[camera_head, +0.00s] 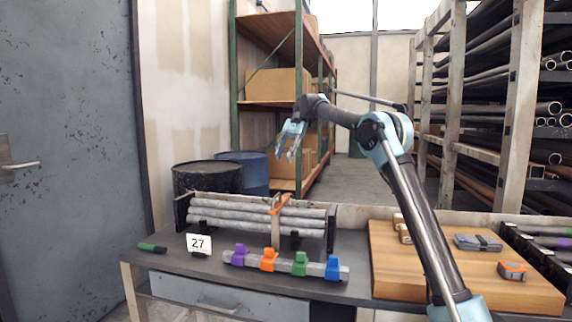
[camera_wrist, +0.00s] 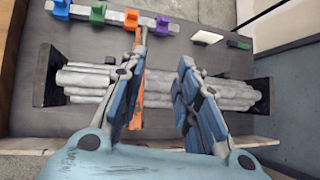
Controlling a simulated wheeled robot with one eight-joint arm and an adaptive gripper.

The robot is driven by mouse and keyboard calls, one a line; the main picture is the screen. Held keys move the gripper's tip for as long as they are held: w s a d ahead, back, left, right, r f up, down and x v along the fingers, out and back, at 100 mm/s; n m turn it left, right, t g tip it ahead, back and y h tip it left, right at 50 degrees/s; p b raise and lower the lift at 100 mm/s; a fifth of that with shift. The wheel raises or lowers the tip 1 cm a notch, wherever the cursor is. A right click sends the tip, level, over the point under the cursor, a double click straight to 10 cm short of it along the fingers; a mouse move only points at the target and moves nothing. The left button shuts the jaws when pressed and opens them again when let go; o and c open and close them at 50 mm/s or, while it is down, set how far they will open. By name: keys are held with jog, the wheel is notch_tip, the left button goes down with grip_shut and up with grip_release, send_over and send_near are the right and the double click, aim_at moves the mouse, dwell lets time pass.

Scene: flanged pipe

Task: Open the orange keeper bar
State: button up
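The orange keeper bar (camera_head: 279,204) lies across the bundle of grey pipes (camera_head: 230,217) in the rack, right of its middle. My gripper (camera_head: 288,153) hangs in the air above and behind the rack, fingers pointing down, apart from the bar. The wrist view shows my gripper (camera_wrist: 162,52) with its two blue fingers spread wide and nothing between them. I cannot tell whether the bar is latched.
In front of the rack lies a pipe with purple, orange (camera_head: 268,261), green and blue clips. A "27" card (camera_head: 199,244) and a green-handled tool (camera_head: 152,248) are at left. A wooden board (camera_head: 390,275) with a tape measure (camera_head: 512,271) is at right. Drums (camera_head: 207,178) stand behind.

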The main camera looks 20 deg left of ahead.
jog(key=shift+r, duration=2.9)
jog(key=shift+s, duration=0.1)
